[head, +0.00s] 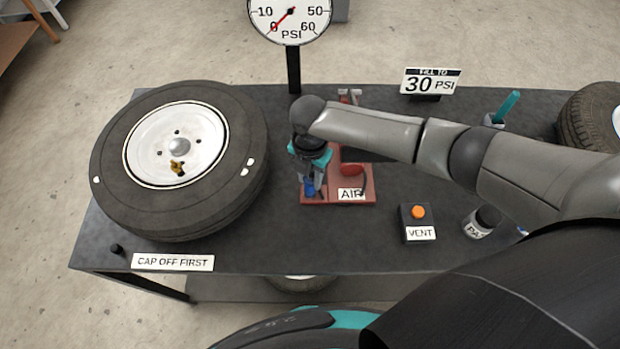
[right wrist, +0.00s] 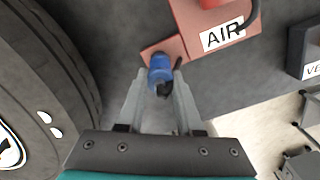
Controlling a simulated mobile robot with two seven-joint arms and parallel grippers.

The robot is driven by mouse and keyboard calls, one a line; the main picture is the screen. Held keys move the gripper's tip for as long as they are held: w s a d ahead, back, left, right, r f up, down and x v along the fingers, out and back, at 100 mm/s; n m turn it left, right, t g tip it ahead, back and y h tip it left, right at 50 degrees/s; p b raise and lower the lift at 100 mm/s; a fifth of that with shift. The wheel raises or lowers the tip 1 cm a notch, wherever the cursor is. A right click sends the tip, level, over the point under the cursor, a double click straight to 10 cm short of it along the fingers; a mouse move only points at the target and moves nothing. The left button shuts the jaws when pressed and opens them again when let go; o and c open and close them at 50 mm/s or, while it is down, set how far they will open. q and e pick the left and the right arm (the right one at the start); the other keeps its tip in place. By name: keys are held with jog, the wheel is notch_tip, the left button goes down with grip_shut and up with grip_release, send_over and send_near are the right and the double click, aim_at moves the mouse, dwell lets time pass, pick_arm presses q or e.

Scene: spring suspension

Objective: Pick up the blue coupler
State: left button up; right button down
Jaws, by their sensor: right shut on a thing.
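The blue coupler (head: 309,187) stands at the left end of the red AIR base (head: 338,199), on the dark table. In the right wrist view the blue coupler (right wrist: 160,70) sits between the fingertips, with a black part beside it. My right gripper (head: 312,184) points down over it and is shut on it; the gripper also shows in the right wrist view (right wrist: 163,88). The coupler is still at the base; whether it touches the base cannot be told. My left gripper is not in view.
A tire with a white wheel (head: 223,190) lies left of the gripper. The VENT box with an orange button (head: 417,222) is to the right. A gauge (head: 290,14) on a post and a 30 PSI sign (head: 431,82) stand behind. A small black cap (head: 117,249) is front left.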

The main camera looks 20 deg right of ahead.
notch_tip(320, 180, up, 23)
jog(key=p, duration=0.6)
dwell(0.3)
